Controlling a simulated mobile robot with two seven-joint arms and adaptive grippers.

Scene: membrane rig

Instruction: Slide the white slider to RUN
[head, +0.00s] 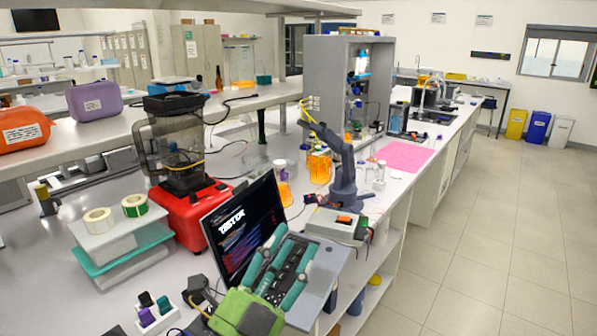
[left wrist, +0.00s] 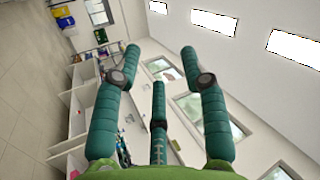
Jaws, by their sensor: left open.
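I cannot make out a white slider or a RUN mark in either view. A pale box-shaped device (head: 335,226) with an orange and black part on top stands on the bench, just beyond my left gripper; its details are too small to read. My left gripper (head: 290,243) has a green palm and teal fingers. It is in front of the laptop, fingers pointing up and away. In the left wrist view its fingers (left wrist: 160,58) are spread open with nothing between them. That view faces windows, wall and floor. My right gripper is in neither view.
An open laptop (head: 240,232) stands left of the gripper, partly behind it. A red-based machine (head: 190,215) is farther left. A grey-blue arm-like stand (head: 342,165) and orange-filled bottles (head: 319,168) stand behind the device. A pink mat (head: 404,157) lies farther back. Floor at right is clear.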

